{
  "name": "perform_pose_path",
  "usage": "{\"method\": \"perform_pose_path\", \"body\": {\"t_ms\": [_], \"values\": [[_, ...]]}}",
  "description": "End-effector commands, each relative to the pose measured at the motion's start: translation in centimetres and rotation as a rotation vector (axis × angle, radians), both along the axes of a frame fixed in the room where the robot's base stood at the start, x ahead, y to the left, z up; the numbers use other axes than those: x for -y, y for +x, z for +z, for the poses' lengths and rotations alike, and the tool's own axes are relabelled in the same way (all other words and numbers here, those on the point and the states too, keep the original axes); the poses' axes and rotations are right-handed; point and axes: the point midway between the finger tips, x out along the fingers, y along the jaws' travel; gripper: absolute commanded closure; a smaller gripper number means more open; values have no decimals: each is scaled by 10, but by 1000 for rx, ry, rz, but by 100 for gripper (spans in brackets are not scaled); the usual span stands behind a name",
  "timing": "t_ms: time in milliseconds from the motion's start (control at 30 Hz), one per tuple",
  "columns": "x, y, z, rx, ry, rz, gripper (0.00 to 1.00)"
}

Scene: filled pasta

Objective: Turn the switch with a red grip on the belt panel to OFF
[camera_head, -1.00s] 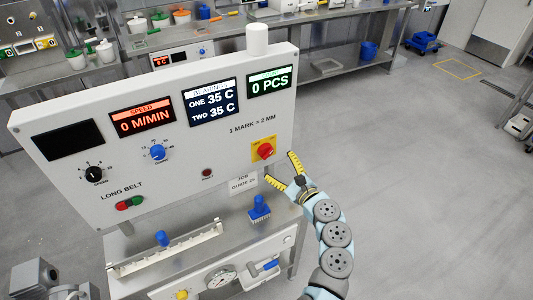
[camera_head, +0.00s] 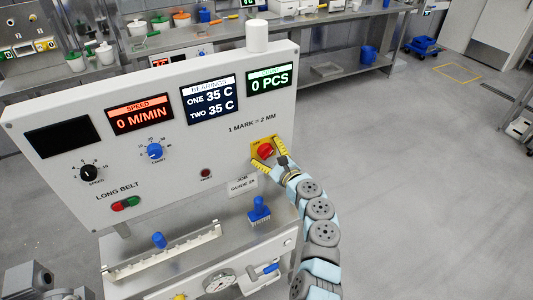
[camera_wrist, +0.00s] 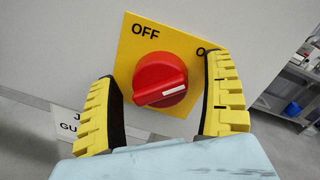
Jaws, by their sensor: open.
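The switch with a red grip (camera_head: 265,150) sits on a yellow plate at the right end of the white belt panel (camera_head: 200,150). In the wrist view the red grip (camera_wrist: 160,80) is a round knob with a raised bar. The bar's white mark points right and slightly up, below the partly covered label at the plate's upper right. The word OFF (camera_wrist: 145,31) stands above the knob on the left. My gripper (camera_head: 269,156) is open in front of the switch. Its yellow fingers (camera_wrist: 163,98) stand on either side of the knob, with visible gaps; contact is not seen.
The panel also carries a black speed knob (camera_head: 89,173), a blue knob (camera_head: 155,151) and a red-green button pair (camera_head: 126,204). Below are a blue-handled part (camera_head: 259,209) and a white rail (camera_head: 163,250). Open floor lies to the right.

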Motion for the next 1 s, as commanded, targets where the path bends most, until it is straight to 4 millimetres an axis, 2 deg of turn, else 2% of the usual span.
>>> {"method": "perform_pose_path", "body": {"t_ms": [300, 500, 533, 1000], "values": [[-1, 1, 0, 0, 0, 0, 18], [-1, 1, 0, 1, 0, 1, 75], [-1, 1, 0, 1, 0, 1, 82], [-1, 0, -1, 52, -93, 1, 82]]}}
